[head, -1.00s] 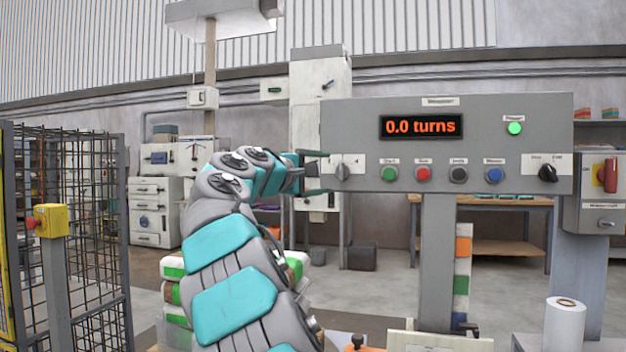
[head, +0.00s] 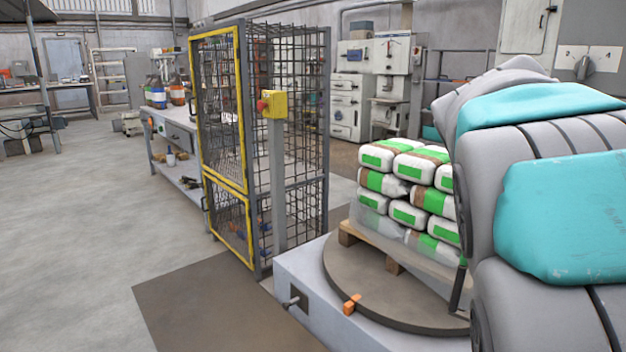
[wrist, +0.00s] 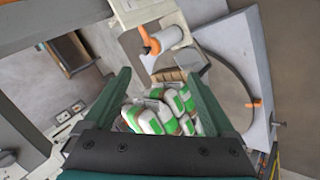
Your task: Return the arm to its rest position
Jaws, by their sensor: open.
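My gripper (wrist: 165,95) shows in the wrist view with its two green fingers spread apart and nothing between them. Beyond the fingers, lower down, are white and green bags (wrist: 165,112) stacked on a pallet. My arm, grey with teal covers, fills the right side of the head view; its gripper end is out of that picture. A rotary selector knob (head: 583,68) on a white plate shows at the upper right, just above my arm.
The bag stack (head: 410,190) stands on a round turntable (head: 365,295). A yellow-framed mesh guard (head: 290,160) with a red-and-yellow stop button (head: 272,104) stands left of it. The floor (head: 80,230) at the left is clear. A white roll (wrist: 167,36) shows in the wrist view.

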